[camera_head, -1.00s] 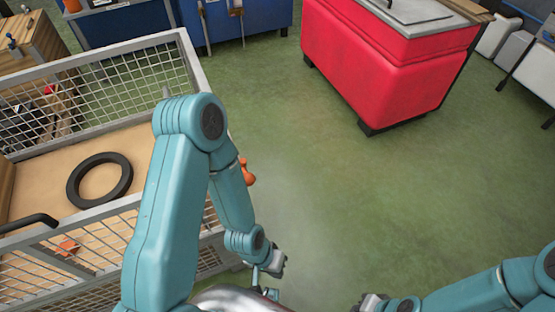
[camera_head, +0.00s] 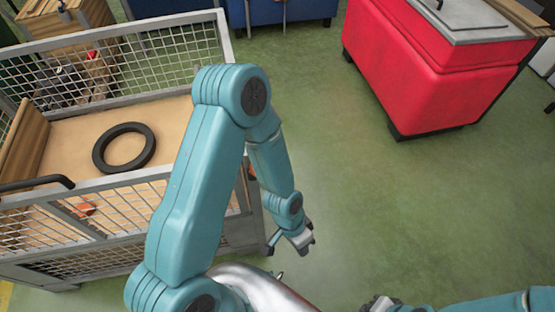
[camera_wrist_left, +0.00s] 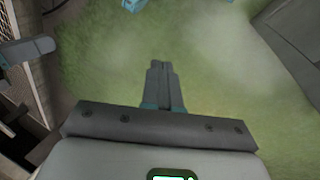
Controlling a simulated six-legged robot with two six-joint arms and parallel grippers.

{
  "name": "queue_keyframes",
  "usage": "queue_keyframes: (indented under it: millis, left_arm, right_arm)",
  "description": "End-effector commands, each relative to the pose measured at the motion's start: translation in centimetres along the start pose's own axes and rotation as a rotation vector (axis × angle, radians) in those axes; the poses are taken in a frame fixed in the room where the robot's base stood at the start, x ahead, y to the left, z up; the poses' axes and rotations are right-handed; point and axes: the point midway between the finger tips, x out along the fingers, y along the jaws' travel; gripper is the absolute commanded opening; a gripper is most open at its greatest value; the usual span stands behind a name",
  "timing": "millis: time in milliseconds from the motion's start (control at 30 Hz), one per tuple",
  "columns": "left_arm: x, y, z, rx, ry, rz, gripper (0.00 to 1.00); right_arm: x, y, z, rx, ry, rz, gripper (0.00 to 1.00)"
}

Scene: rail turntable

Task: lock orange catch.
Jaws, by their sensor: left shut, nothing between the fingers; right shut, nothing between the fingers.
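An orange part (camera_head: 252,173), probably the catch, shows as a sliver at the right end of the mesh-sided cart (camera_head: 190,180), mostly hidden behind my left arm. I cannot tell whether it is locked. Another orange piece (camera_head: 85,209) shows at the cart's near side. My left gripper (camera_head: 304,243) is beside the cart's near right corner, over the green floor, apart from the orange part. In the left wrist view its fingers (camera_wrist_left: 160,68) are together and empty. My right gripper (camera_head: 378,303) is at the bottom edge, shut, only partly in view.
A black ring (camera_head: 124,148) lies on the cart's tan bed. A black handle (camera_head: 38,183) sits on its near rail. A red cabinet (camera_head: 425,80) stands at the upper right. The green floor (camera_head: 400,200) between cart and cabinet is clear.

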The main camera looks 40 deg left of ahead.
Motion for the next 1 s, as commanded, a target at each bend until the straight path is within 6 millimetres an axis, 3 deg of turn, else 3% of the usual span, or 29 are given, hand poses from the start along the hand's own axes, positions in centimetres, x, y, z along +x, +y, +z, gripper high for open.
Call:
queue_keyframes:
  millis: [33,100,233,400,500,600,700,1000]
  left_arm:
    - [-1.8,0.1,-2.4,0.202,-0.020,-0.007,0.00]
    - [-4.8,0.1,-5.1,0.541,-0.093,-0.018,0.00]
    - [-12.5,0.1,-9.0,1.132,-0.284,-0.038,0.00]
    - [-23.7,0.4,-11.4,1.654,-0.563,-0.016,0.00]
    - [-28.8,0.9,-11.6,1.817,-0.684,0.021,0.00]
    - [-31.8,1.3,-11.3,1.902,-0.758,0.057,0.00]
    - [-33.0,1.4,-11.1,1.935,-0.790,0.077,0.00]
    - [-33.1,1.4,-11.0,1.939,-0.794,0.084,0.00]
  right_arm:
    - [-0.3,-0.1,0.0,0.000,0.000,0.000,0.00]
    - [-0.6,-0.2,0.0,0.000,0.000,0.000,0.00]
    - [-1.0,-0.3,0.0,0.000,0.000,0.000,0.00]
    - [-1.3,-0.5,0.0,0.000,0.000,0.000,0.00]
    - [-1.5,-0.5,0.0,0.000,0.000,0.000,0.00]
    - [-1.5,-0.6,0.0,0.000,0.000,0.000,0.00]
    - [-1.5,-0.6,0.0,0.000,0.000,0.000,0.00]
    - [-1.5,-0.6,0.0,0.000,0.000,0.000,0.00]
